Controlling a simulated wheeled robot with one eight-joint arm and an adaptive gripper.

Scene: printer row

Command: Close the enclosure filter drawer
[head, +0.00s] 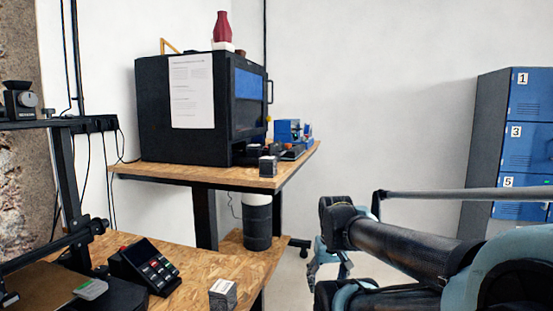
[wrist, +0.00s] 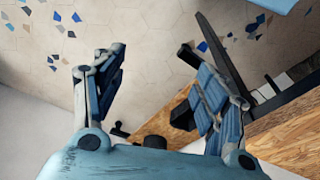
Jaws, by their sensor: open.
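The black enclosure (head: 151,110) stands on the wooden back table, with a paper sheet on its side and a blue-tinted front window facing right. A dark part (head: 243,155) juts out low at its front; I cannot tell for sure whether this is the filter drawer. My gripper (head: 330,262) hangs low to the right of that table, apart from the enclosure and partly hidden behind my arm. In the wrist view my gripper (wrist: 152,55) has its two blue fingers spread, with nothing between them but floor. The enclosure is not seen in the wrist view.
A small dark block (head: 268,166) and a blue device (head: 288,131) sit on the back table (head: 225,177). A red vase (head: 222,28) stands on the enclosure. Blue lockers (head: 530,100) are at right. A table edge (wrist: 285,135) lies right of my gripper.

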